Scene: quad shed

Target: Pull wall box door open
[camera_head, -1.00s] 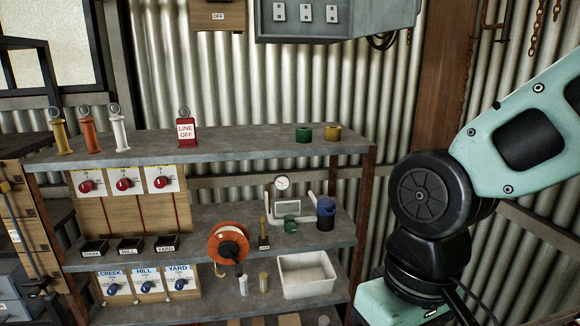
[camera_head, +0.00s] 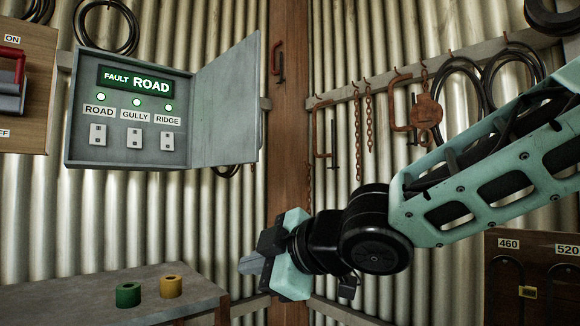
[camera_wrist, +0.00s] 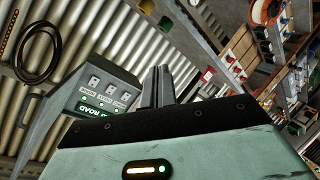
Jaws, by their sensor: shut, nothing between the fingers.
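The grey wall box (camera_head: 140,155) hangs on the corrugated wall at the upper left of the head view. Its door (camera_head: 226,105) stands swung out to the right, so the inside shows. Inside are a green display reading "FAULT ROAD" (camera_head: 136,81), lit green lamps, and switches labelled ROAD, GULLY and RIDGE. My gripper (camera_head: 250,264) is shut and empty, below and right of the door, apart from it. In the wrist view the gripper fingers (camera_wrist: 156,87) are together, and the box (camera_wrist: 92,88) shows tilted beyond them, to their left.
A shelf top (camera_head: 70,300) with a green roll (camera_head: 128,295) and a yellow roll (camera_head: 170,286) lies below the box. A wooden board with a red-handled switch (camera_head: 12,80) is at left. A brown post (camera_head: 288,130) stands right of the door. Chains and clamps hang at right.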

